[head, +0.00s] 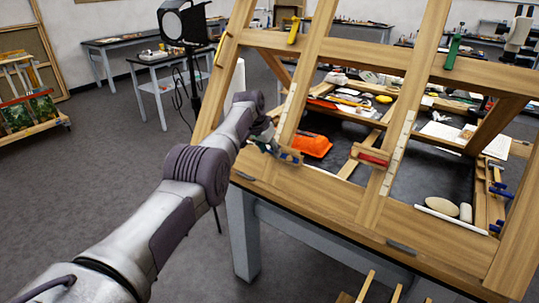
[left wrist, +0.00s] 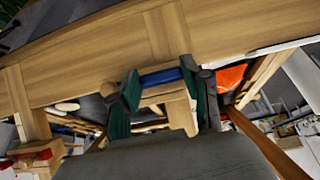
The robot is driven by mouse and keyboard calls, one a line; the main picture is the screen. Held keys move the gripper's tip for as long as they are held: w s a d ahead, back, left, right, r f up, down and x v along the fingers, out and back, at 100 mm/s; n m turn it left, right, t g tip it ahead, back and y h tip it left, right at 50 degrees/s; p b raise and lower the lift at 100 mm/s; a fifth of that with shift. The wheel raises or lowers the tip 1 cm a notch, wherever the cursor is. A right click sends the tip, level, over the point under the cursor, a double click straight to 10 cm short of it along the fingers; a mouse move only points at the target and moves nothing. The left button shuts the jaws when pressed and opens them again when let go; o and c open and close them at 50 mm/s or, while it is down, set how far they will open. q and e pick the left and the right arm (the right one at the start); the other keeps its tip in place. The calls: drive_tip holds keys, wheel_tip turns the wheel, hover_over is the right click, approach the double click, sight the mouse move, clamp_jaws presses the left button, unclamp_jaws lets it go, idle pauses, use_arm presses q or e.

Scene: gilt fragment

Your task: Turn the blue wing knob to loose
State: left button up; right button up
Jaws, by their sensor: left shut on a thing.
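The blue wing knob (left wrist: 162,77) sits on a small wooden block on the easel-like wooden frame. In the left wrist view it lies between the green-padded fingers of my left gripper (left wrist: 168,98), which is shut on it. In the head view the left gripper (head: 273,146) reaches the frame's lower left upright, and the blue knob (head: 290,157) shows just past the fingers, partly hidden. Whether the knob is tight or loose cannot be told. My right gripper is not in view.
A yellow handle (head: 294,30) and a green handle (head: 453,50) are on the upper rail. An orange object (head: 312,145) lies behind the left upright. Tools and blue clamps (head: 503,190) lie at right.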

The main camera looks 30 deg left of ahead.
use_arm(q)
drive_tip(key=shift+s+f, duration=0.15)
drive_tip(key=shift+f, duration=0.1)
drive_tip(key=o, duration=1.2)
drive_tip(key=shift+r, duration=0.1)
drive_tip(key=shift+c, duration=0.2)
drive_tip(key=shift+r, duration=0.65)
drive_tip(key=v, duration=1)
drive_tip(key=shift+s+r, duration=0.3)
